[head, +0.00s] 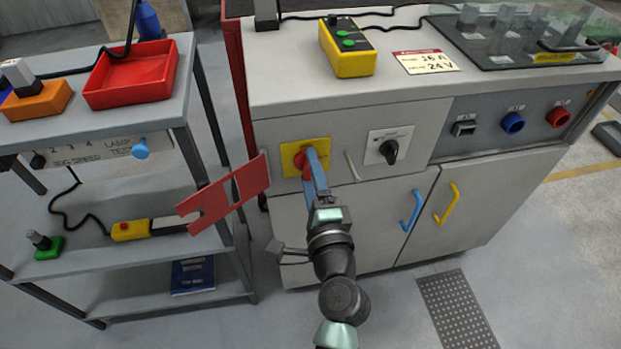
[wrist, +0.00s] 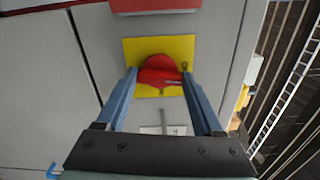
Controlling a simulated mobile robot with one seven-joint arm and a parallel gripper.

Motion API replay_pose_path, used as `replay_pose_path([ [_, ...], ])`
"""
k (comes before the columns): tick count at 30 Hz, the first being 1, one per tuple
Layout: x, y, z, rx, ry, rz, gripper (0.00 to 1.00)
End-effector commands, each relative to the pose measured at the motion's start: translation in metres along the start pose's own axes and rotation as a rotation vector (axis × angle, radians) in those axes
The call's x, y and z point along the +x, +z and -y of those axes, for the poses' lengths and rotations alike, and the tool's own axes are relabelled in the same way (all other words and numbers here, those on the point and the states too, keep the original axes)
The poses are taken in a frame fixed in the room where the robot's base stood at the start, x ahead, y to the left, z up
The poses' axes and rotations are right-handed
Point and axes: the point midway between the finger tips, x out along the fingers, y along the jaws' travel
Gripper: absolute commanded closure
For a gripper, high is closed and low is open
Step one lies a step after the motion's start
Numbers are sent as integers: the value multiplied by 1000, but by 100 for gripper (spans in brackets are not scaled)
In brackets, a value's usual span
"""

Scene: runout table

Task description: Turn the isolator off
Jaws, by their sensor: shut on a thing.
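The isolator is a red rotary knob (head: 301,163) on a square yellow plate (head: 291,149) on the front of the grey cabinet. In the wrist view the red knob (wrist: 160,78) sits on the yellow plate (wrist: 160,48), with its grip bar lying across the picture between the fingers. My gripper (head: 309,158) has its blue fingers at the knob, one on each side; they also show in the wrist view (wrist: 158,80). It is shut on the knob. The fingers hide part of the knob in the head view.
A thin grey lever (head: 352,166) and a black rotary switch (head: 389,151) are right of the isolator. A red slotted panel (head: 228,194) juts out at left, beside the shelf trolley (head: 190,95). Blue (head: 411,212) and yellow (head: 446,204) door handles are lower right.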

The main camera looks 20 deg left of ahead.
Motion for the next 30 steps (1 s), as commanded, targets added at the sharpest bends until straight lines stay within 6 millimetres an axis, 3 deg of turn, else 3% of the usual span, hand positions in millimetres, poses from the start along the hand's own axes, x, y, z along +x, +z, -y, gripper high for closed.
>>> replay_pose_path([
  [10,0,-1,-2,-127,2,-1,87],
  [25,0,0,-1,-143,3,0,87],
  [26,0,0,-1,-143,3,0,29],
  [30,0,0,-1,-142,2,0,4],
])
